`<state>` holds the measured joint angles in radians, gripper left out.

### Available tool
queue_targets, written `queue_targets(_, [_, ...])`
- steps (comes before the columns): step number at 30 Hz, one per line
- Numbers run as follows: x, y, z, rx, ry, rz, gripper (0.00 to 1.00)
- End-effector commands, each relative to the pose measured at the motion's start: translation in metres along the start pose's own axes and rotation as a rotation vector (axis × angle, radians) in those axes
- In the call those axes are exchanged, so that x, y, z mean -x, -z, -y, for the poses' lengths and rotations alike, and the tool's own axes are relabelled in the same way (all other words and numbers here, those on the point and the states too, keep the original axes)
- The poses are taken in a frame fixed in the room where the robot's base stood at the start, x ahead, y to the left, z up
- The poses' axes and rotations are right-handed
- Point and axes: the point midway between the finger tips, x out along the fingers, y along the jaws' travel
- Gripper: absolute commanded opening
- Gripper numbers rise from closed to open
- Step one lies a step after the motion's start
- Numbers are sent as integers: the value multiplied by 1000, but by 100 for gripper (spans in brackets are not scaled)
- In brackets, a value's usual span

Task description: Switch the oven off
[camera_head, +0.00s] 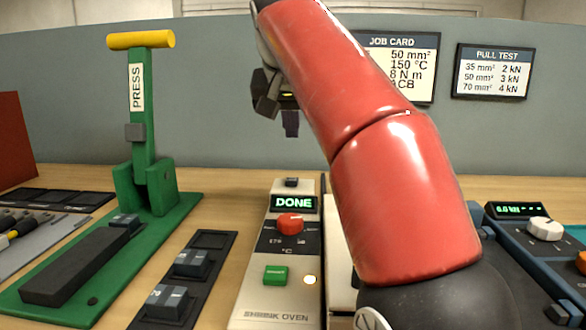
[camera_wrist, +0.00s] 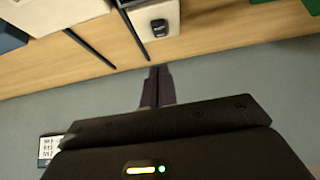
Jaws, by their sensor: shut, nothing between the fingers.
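The shrink oven (camera_head: 252,300) is a narrow cream unit on the bench. Its display (camera_head: 294,203) reads DONE in green. Below are a red knob (camera_head: 291,222), a green button (camera_head: 275,275) and a small glowing lamp (camera_head: 310,280). A small black switch (camera_head: 291,182) sits at the oven's far end; the wrist view shows a black switch (camera_wrist: 159,28) on the cream end. My gripper (camera_head: 291,132) is shut and empty, raised above the oven's far end, apart from it. Its dark fingertips (camera_wrist: 155,72) point toward the bench. The switch's position is too small to tell.
A green press (camera_head: 150,190) with a yellow handle stands left, beside a black tray (camera_head: 215,262) holding dark blocks. A blue tester (camera_head: 520,250) stands right. My red arm hides the bench right of the oven. A grey partition with cards (camera_head: 492,72) rises behind.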

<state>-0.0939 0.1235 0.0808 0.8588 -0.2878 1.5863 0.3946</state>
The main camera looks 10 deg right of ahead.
Motion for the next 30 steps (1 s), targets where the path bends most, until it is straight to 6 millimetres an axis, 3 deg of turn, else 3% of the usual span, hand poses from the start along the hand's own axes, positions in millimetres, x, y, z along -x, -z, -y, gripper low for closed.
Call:
queue_targets(9, [-70, -1, -1, -2, -2, 3, 0])
queue_targets(12, [-81, -16, -1, -1, 0, 2, 0])
queue_targets(19, [-94, -28, 0, -1, 0, 1, 0])
queue_targets(30, [-94, -29, 0, -1, 0, 0, 0])
